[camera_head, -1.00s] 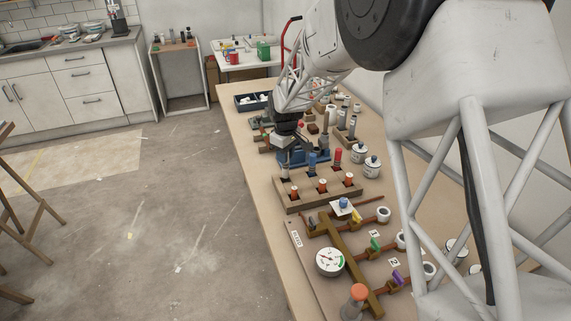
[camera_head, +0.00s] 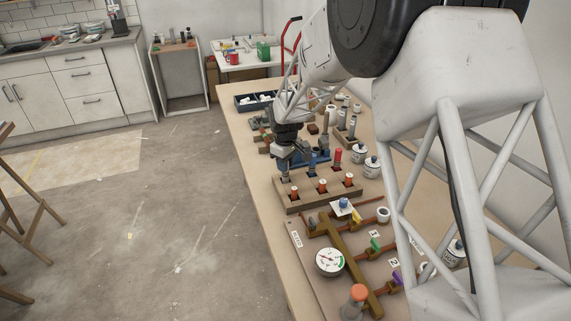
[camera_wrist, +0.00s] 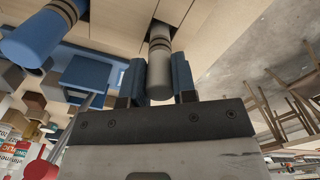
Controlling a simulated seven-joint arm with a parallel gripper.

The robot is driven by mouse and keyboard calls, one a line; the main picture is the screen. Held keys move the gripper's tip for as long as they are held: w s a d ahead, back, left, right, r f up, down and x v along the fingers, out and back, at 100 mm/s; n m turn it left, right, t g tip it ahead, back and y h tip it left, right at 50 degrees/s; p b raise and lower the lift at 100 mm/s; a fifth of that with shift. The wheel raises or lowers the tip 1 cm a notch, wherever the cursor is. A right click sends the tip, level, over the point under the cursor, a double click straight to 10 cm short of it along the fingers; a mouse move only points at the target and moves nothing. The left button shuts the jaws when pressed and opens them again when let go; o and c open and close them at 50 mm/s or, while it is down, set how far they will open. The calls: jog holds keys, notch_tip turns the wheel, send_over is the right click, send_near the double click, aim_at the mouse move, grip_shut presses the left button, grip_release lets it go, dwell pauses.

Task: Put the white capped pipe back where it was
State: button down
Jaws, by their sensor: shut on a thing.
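My gripper (camera_wrist: 157,85) is shut on a pale grey-white pipe (camera_wrist: 159,72) with dark bands, which I take as the white capped pipe. In the wrist view its banded end is at a wooden block with a dark square opening; whether it is seated cannot be told. In the head view my gripper (camera_head: 287,160) is over the back left of the wooden rack (camera_head: 318,196). A blue pipe (camera_wrist: 38,38) with dark bands stands beside the held one. A red-topped pipe (camera_head: 337,156) stands at the rack's back right.
Several orange-topped pipes (camera_head: 322,186) stand in the rack's front row. White jars (camera_head: 371,167) stand right of it. A board with a gauge (camera_head: 329,261) and valves lies in front.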

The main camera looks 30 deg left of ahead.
jog(key=shift+f, duration=0.15)
jog(key=c, duration=0.9)
grip_release()
notch_tip(320, 180, up, 12)
jog(key=shift+r, duration=0.15)
dwell(0.4)
